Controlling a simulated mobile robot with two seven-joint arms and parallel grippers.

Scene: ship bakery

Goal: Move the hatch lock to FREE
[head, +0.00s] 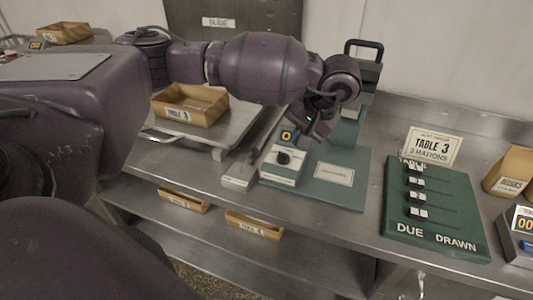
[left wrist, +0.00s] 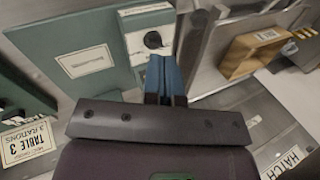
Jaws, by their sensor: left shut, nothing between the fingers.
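A pale box with a round black knob (head: 283,158) stands on a green board (head: 352,190) on the steel counter. The knob also shows in the left wrist view (left wrist: 152,40). No FREE mark is readable, and I cannot tell for sure that this box is the hatch lock. My left gripper (head: 308,128) is over the back of the board, just above and behind the box. In the left wrist view its blue fingers (left wrist: 165,78) are shut and empty, close to the knob box; I cannot tell whether they touch it. My right gripper is not in view.
A grey slotted block (head: 240,176) sits left of the box, close beside it. A wooden tray (head: 205,108) stands further left. A green DUE/DRAWN slider board (head: 455,225) and a TABLE 3 card (head: 430,147) are to the right. A HATCH sign (left wrist: 285,163) shows in the left wrist view.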

